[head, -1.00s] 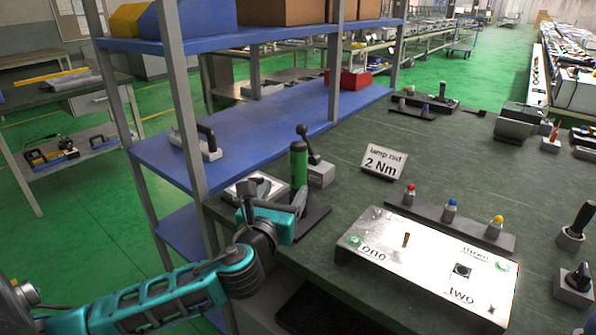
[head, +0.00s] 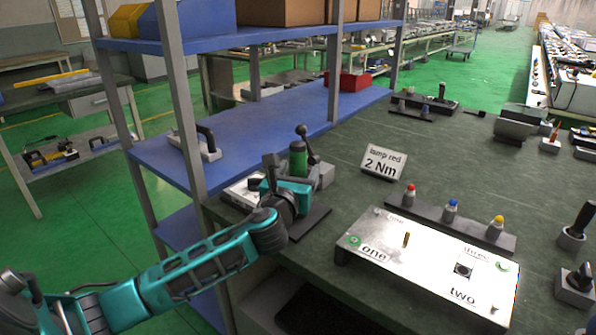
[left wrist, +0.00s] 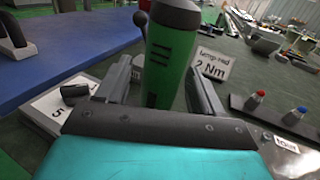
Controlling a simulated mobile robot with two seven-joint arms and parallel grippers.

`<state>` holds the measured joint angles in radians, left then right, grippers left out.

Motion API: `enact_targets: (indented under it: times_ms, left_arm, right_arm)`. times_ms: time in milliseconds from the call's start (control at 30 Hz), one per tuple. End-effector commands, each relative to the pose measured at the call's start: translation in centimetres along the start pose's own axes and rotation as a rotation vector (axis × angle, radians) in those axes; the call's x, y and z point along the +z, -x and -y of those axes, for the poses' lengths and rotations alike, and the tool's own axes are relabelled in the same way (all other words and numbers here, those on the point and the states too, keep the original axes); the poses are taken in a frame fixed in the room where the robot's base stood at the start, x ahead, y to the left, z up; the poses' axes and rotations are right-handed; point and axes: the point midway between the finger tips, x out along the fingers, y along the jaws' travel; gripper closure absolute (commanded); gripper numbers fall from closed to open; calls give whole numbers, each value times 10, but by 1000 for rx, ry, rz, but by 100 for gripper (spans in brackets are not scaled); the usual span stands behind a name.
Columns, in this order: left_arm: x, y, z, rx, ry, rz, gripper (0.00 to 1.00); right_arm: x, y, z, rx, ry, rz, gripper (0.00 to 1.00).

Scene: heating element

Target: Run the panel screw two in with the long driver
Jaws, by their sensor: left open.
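My left gripper (head: 284,185) is at this tool. In the left wrist view its open fingers stand on either side of the green body (left wrist: 168,62), not visibly closed on it. The tool's lower end is hidden. My right gripper is not in view.
A sign reading "lamp red 2 Nm" (head: 384,162) stands behind the panel. A dark rack (head: 440,216) holds red, blue and yellow lamps. Black-handled tools (head: 578,222) stand at the right. A blue shelf unit (head: 250,130) with grey posts rises close to my left arm.

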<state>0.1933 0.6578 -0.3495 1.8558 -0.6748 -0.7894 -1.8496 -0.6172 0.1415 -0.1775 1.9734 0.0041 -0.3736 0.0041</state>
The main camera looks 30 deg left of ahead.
Motion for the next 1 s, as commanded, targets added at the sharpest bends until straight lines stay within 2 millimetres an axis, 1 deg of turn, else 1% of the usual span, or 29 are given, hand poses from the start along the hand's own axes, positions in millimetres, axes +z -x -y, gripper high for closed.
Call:
enact_targets:
  times_ms: [33,67,733,1000]
  left_arm:
    - [0,0,0,0,0,0,33]
    - [0,0,0,0,0,0,36]
    - [0,1,0,0,-1,0,100]
    - [2,0,0,0,-1,4,100]
  right_arm:
    - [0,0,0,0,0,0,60]
    - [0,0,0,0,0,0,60]
    - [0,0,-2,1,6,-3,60]
    - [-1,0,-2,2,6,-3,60]
